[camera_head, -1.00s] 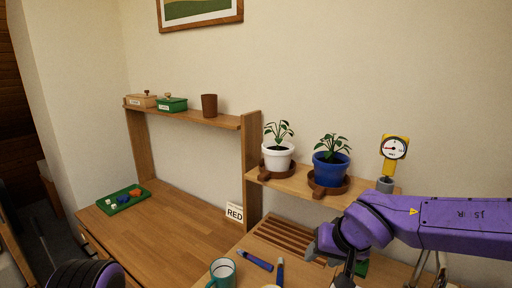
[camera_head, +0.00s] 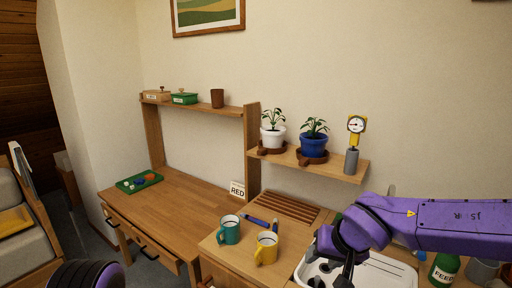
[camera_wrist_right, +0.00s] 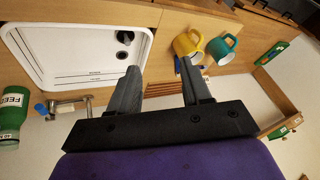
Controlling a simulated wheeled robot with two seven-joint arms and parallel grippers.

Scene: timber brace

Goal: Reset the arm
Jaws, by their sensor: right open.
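My right arm comes in from the right in the head view, purple with a dark gripper (camera_head: 338,272) at its end, low over the sink side of the counter. In the right wrist view the two dark fingers of my right gripper (camera_wrist_right: 161,80) stand apart with nothing between them. Beyond them are a white sink tray (camera_wrist_right: 75,52), a yellow mug (camera_wrist_right: 187,43) and a teal mug (camera_wrist_right: 222,47). A purple rounded part of mine shows at the bottom left of the head view; my left gripper does not show.
The teal mug (camera_head: 229,230) and yellow mug (camera_head: 266,248) stand left of my right gripper, near blue pens (camera_head: 258,223). A green bottle (camera_head: 444,268) is at the right. A shelf (camera_head: 342,171) holds two potted plants and a gauge. The left desk (camera_head: 185,205) has free room.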

